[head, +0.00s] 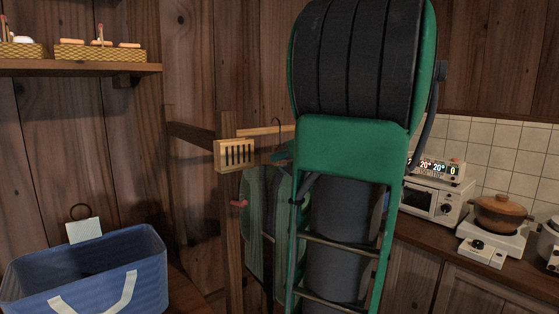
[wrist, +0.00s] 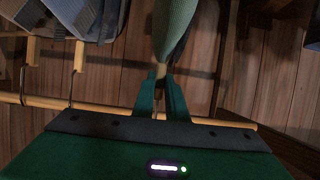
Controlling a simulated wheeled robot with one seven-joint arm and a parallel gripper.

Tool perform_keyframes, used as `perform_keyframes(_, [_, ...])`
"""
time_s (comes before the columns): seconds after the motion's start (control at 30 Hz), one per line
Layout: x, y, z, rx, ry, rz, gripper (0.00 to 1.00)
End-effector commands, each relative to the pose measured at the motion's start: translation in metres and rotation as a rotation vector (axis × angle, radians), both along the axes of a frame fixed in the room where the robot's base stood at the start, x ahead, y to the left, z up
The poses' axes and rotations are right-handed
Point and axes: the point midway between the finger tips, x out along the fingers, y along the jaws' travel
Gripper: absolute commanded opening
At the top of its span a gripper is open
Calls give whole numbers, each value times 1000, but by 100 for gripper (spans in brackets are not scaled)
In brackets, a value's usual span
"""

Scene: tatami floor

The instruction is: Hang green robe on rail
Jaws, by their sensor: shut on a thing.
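The green robe (wrist: 174,30) hangs from my gripper (wrist: 162,100), at the top middle of the wrist view. The fingers are shut at a tan piece by its collar, which looks like the hanger's neck. In the head view, grey-green cloth (head: 256,220) that looks like the robe hangs beside my arm, which hides part of it. The pale wooden rail (wrist: 105,109) crosses the wrist view behind the fingers and also shows in the head view (head: 262,131). I cannot tell whether the robe's hook touches the rail.
Grey-blue clothes (wrist: 98,18) hang from hooks on the rail's left side in the wrist view. A slatted wooden block (head: 236,154) is near the rail's end. A blue basket (head: 90,265) stands at lower left. A counter with a toaster oven (head: 437,199) and pot (head: 499,212) is at right.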

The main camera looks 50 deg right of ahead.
Motion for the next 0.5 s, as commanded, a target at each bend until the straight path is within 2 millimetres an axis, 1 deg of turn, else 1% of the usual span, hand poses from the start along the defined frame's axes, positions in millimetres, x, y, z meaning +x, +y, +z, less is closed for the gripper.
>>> perform_keyframes(0.5, [33,-8,2,-3,-2,1,0])
